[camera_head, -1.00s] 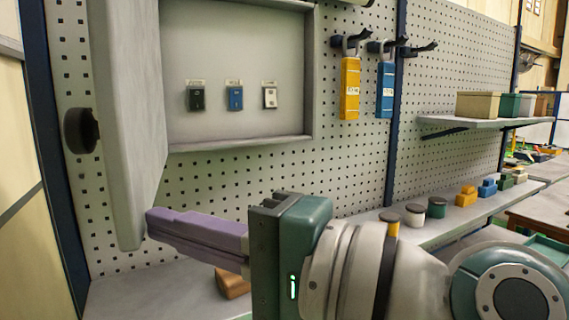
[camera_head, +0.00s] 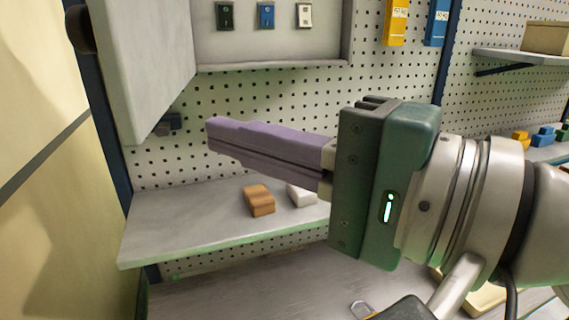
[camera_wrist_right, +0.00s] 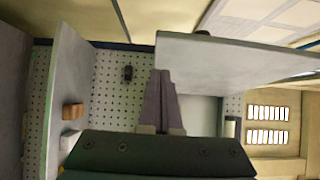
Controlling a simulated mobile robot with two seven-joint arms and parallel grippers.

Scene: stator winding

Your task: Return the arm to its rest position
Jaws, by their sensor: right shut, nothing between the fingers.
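My right gripper (camera_head: 216,136) reaches in from the right in the head view, with its purple fingers closed together and nothing between them. It is in the air in front of the pegboard, above the lower shelf and below the open cabinet. In the right wrist view the shut fingers (camera_wrist_right: 161,78) point toward the pegboard, beside the cabinet door (camera_wrist_right: 235,58). My left gripper does not show in either view.
The open grey cabinet door (camera_head: 135,70) hangs at the upper left, close to the fingertips. The lower shelf (camera_head: 175,235) holds an orange block (camera_head: 259,200) and a white block (camera_head: 301,194). Blue and yellow tags hang at the upper right.

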